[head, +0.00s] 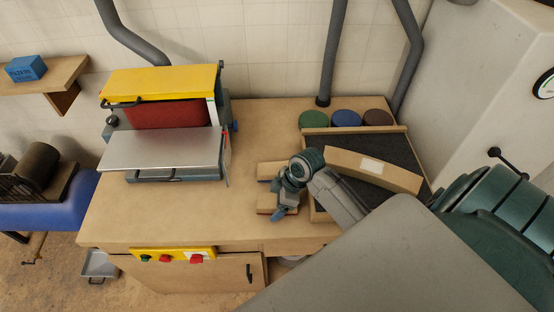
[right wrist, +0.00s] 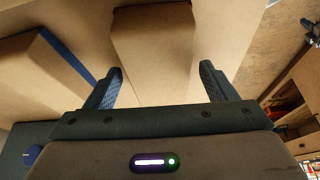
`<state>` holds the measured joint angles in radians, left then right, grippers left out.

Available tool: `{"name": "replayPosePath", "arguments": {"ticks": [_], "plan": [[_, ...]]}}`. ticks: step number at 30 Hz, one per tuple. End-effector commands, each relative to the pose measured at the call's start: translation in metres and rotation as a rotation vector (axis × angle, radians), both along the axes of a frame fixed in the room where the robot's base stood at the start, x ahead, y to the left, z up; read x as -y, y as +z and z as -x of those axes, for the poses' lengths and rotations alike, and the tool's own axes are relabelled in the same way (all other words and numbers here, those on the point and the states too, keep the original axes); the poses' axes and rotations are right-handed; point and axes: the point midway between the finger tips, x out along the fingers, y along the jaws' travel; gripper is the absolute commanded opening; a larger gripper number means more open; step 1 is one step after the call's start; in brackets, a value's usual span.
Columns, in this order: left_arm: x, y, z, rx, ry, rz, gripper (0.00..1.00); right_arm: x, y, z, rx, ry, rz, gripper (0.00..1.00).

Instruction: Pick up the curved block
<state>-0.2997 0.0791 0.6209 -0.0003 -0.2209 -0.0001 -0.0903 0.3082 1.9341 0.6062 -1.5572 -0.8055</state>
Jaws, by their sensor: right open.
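A tan block (right wrist: 155,45) lies ahead of my right gripper (right wrist: 160,82) in the right wrist view, between the lines of its two blue fingers. The fingers are apart with nothing between the tips. In the head view my right gripper (head: 280,212) is low over the bench, at small wooden blocks (head: 268,170) that it partly hides. A long tan block (head: 376,168) with a white label lies across the dark-lined tray, right of the gripper. Which block is the curved one I cannot tell. My left gripper is not in view.
A sander (head: 160,148) with a yellow top stands on the left of the bench (head: 140,215). The wood-rimmed tray (head: 320,140) has green, blue and brown discs behind it. Bare bench lies between sander and gripper. A grey cabinet (head: 480,80) stands at right.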

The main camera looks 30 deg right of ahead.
Motion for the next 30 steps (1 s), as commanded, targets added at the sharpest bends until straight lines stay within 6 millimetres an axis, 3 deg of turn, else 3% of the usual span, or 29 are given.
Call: {"name": "replayPosePath", "arguments": {"ticks": [28,30], "plan": [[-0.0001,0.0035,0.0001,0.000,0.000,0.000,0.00,0.0002,-0.0052,0.0004,-0.001,0.000,0.000,0.78],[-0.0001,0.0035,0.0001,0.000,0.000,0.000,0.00,0.0002,-0.0052,0.0004,-0.001,0.000,0.001,0.64]]}}
